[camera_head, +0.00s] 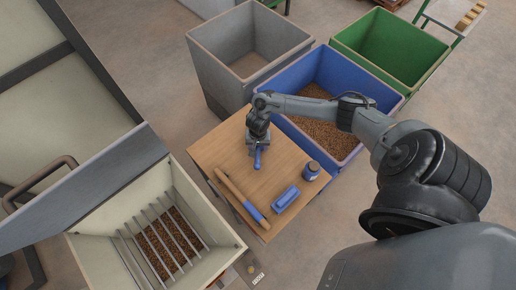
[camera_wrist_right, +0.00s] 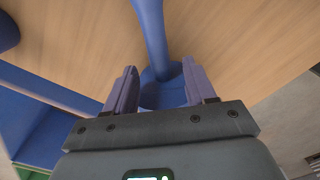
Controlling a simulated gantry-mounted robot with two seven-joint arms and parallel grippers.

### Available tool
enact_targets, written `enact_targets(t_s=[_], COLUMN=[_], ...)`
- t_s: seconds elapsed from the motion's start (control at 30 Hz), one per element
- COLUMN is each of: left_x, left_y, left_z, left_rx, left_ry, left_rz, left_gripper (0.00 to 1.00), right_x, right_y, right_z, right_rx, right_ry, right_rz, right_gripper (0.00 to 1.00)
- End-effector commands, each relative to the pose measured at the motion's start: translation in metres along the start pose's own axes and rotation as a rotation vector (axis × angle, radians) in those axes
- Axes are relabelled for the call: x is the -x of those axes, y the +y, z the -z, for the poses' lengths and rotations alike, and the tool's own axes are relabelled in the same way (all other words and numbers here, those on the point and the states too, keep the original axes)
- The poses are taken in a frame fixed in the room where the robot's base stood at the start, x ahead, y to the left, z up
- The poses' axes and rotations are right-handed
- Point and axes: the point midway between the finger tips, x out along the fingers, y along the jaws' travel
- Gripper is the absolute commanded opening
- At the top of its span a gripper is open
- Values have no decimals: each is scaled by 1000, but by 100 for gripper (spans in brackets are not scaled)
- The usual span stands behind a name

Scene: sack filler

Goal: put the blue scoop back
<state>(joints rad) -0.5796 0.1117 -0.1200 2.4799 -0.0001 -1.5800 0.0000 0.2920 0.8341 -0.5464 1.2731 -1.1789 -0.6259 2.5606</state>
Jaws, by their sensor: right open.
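The blue scoop lies on the wooden table (camera_head: 215,148). In the head view only its blue handle (camera_head: 257,160) shows, below my right gripper (camera_head: 258,146), which hides the rest. In the right wrist view the scoop's long blue handle (camera_wrist_right: 152,35) runs up the picture from a wider blue part (camera_wrist_right: 163,94). That wider part shows between the two fingers of my right gripper (camera_wrist_right: 158,85). The fingers are open, one on each side, and I cannot tell whether they touch it. My left gripper is not in view.
A blue brush (camera_head: 286,198), a blue jar (camera_head: 312,170) and a wooden-handled tool (camera_head: 238,195) are on the table. Behind it stand a grey bin (camera_head: 225,82), a blue bin (camera_head: 375,87) of brown pellets and a green bin (camera_head: 400,45). A grated hopper (camera_head: 190,190) stands lower left.

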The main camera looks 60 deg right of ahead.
Motion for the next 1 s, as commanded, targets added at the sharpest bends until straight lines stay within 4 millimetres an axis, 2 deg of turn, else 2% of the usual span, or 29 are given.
enact_targets(t_s=[0.03, 0.1, 0.3, 0.5, 0.63, 0.77, 0.9, 1.0], left_x=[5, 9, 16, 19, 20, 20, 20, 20], left_y=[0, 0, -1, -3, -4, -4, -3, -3], left_z=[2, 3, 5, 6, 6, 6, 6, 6], left_rx=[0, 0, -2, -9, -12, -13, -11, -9], left_ry=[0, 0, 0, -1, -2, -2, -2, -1], left_rz=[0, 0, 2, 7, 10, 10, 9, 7], left_gripper=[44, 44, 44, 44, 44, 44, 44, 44], right_x=[13, 27, 60, 80, 80, 71, 68, 79], right_y=[0, 0, 0, -1, -10, -34, -69, -90], right_z=[1, 1, 1, -1, -14, -49, -108, -152], right_rx=[2, 3, 1, 6, 71, 246, 513, 695], right_ry=[2, 3, 2, 2, 8, 34, 108, 189], right_rz=[2, 1, 1, 3, 29, 104, 224, 300], right_gripper=[55, 55, 55, 55, 55, 55, 55, 55])
